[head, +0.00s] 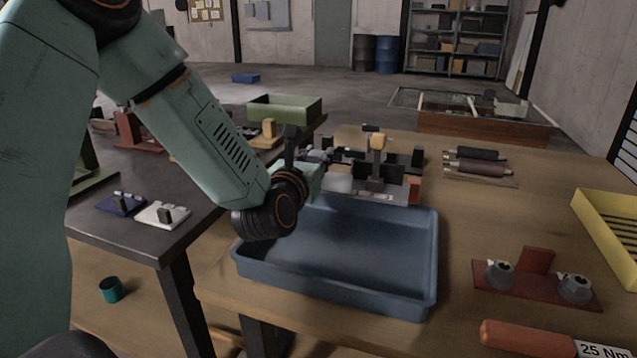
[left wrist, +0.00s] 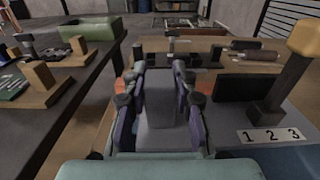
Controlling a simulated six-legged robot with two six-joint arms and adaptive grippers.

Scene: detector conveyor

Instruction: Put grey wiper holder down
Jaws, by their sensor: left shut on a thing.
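My left gripper (head: 318,160) reaches in from the left, past the far-left corner of the blue tray, at the left end of the fixture (head: 375,185). In the left wrist view my left gripper (left wrist: 160,105) is shut on the grey wiper holder (left wrist: 158,95), a grey upright piece between its dark fingers. In the head view the holder cannot be made out behind the wrist and among the dark parts. Whether it touches the surface below cannot be told. My right gripper is in neither view.
A blue tray (head: 420,300) lies in front of the fixture. A yellow-topped lever (head: 377,155) stands on it, close right of the gripper; its yellow knob (left wrist: 308,38) and a "1 2 3" label (left wrist: 270,135) show in the left wrist view. A green bin (head: 285,110) stands behind. Dark rollers (head: 480,162) lie right.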

